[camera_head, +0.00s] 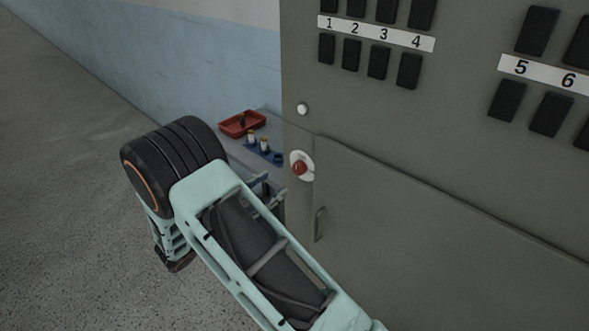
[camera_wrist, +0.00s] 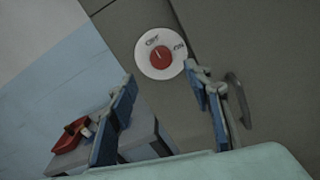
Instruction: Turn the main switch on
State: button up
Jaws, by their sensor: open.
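The main switch is a red knob (camera_head: 299,168) on a round white plate, set on the grey cabinet front. In the wrist view the same red knob (camera_wrist: 161,57) sits in the middle of its plate (camera_wrist: 147,67), which is lettered OFF and ON; the knob's mark seems to point up toward OFF. My gripper (camera_wrist: 160,85) is open, its two blue-padded fingers apart and empty, with the switch seen beyond and between the fingertips. In the head view my gripper (camera_head: 270,190) is partly hidden behind my arm, close to the left of the knob.
The grey cabinet (camera_head: 440,180) carries numbered black switches (camera_head: 378,62) above and a door handle (camera_head: 319,224) below the knob. A small table (camera_head: 235,152) at its left holds a red tray (camera_head: 242,124) and a blue holder (camera_head: 263,152) with small items. Open floor lies at left.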

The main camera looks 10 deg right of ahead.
aim_at(296, 169)
jog(key=p+x, duration=0.1)
jog(key=x, duration=0.8)
jog(key=shift+p, duration=0.35)
jog(key=shift+c, duration=0.6)
jog(key=c, duration=1)
